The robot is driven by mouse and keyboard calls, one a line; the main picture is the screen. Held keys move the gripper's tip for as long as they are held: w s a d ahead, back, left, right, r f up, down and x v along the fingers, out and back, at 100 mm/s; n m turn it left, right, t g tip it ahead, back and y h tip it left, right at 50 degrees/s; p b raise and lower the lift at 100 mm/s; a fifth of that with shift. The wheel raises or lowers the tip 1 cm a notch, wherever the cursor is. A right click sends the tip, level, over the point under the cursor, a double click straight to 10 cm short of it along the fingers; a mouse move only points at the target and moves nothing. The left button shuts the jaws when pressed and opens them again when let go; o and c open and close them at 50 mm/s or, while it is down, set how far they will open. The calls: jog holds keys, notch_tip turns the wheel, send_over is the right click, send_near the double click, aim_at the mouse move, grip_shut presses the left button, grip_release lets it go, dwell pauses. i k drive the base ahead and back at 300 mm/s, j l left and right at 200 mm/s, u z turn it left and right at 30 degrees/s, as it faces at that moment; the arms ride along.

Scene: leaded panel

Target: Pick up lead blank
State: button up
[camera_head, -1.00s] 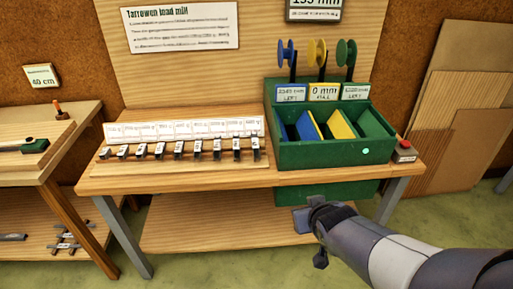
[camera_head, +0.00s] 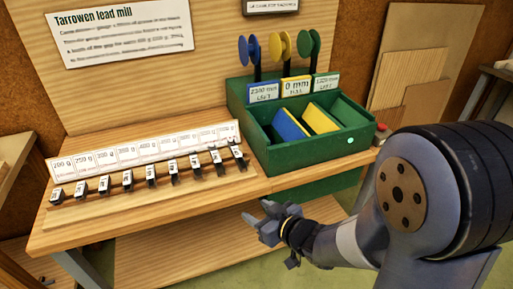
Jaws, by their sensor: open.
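Several small dark lead blanks with white tags stand in a row on the wooden bench, in front of a white label strip (camera_head: 150,150) marked in grams. The leftmost blank (camera_head: 56,195) sits below the 200 g label, and the rightmost blank (camera_head: 239,158) is near the green box. Which blank the task means cannot be told. My gripper (camera_head: 262,219) is open and empty, in front of the bench's front edge, right of the row and lower than the bench top. It is apart from every blank.
A green mill box (camera_head: 312,163) with blue and yellow dividers and coloured wheels stands right of the row. A red button (camera_head: 382,133) is at the bench's right end. The wooden bench top (camera_head: 110,222) is bare in front of the blanks. A lower shelf (camera_head: 170,258) lies beneath.

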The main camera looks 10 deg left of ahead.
aim_at(242, 162)
jog(key=i+j+z, duration=0.15)
jog(key=j+z, duration=0.2)
jog(key=j, duration=0.2)
jog(key=i+j+z, duration=0.1)
jog(key=j+z, duration=0.2)
jog(key=j, duration=0.25)
